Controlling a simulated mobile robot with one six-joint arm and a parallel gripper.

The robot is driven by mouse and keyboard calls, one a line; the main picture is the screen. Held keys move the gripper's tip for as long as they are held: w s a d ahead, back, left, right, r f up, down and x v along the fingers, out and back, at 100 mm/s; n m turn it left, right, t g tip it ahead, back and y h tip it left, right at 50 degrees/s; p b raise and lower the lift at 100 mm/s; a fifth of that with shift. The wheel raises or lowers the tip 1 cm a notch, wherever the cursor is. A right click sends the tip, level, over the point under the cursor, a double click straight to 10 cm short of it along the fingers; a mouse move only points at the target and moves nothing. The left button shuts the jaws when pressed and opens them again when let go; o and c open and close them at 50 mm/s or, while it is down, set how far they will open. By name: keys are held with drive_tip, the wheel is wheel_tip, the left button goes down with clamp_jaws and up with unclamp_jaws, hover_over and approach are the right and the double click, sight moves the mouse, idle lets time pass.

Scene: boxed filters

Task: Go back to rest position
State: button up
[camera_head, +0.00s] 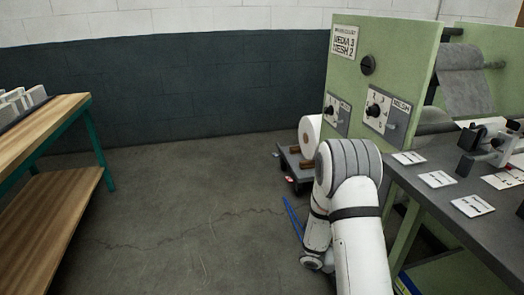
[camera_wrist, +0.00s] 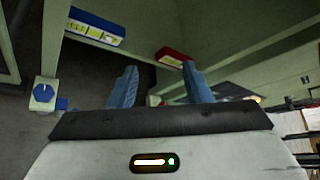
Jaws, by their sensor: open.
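My gripper (camera_wrist: 160,88) shows in the wrist view with its two blue fingers apart and nothing between them. In the head view my white arm is folded in front of the green machine (camera_head: 390,75), left of the grey bench (camera_head: 450,205). The gripper itself is hidden behind the arm there. In the wrist view a blue-and-white box (camera_wrist: 96,28) lies beyond the fingers at upper left. A red-and-white box (camera_wrist: 173,58) lies beyond them near the middle.
A wooden bench (camera_head: 45,130) with teal legs stands at the left. A cart (camera_head: 290,160) with a white roll (camera_head: 310,132) stands by the machine. White cards (camera_head: 437,179) lie on the grey bench. The floor (camera_head: 170,220) between the benches is clear.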

drive_tip(key=s+a+r+m+t+y+p, duration=0.1)
drive_tip(key=s+a+r+m+y+p, duration=0.3)
drive_tip(key=r+m, duration=0.4)
drive_tip(key=s+a+r+m+t+y+p, duration=0.2)
drive_tip(key=s+a+r+m+y+p, duration=0.2)
drive_tip(key=r, duration=1.6)
drive_tip(key=s+a+r+m+t+y+p, duration=0.2)
drive_tip(key=s+a+r+m+y+p, duration=0.2)
drive_tip(key=a+r+m+p, duration=0.5)
wheel_tip(320, 180, up, 5)
drive_tip(key=s+m+p, duration=0.1)
drive_tip(key=s+m, duration=0.1)
drive_tip(key=m, duration=0.1)
drive_tip(key=shift+s+r+m+y, duration=0.2)
drive_tip(key=shift+m+y, duration=0.1)
drive_tip(key=shift+y, duration=0.1)
drive_tip(key=shift+a+r+m, duration=0.25)
drive_tip(key=shift+m, duration=0.05)
drive_tip(key=shift+c, duration=0.4)
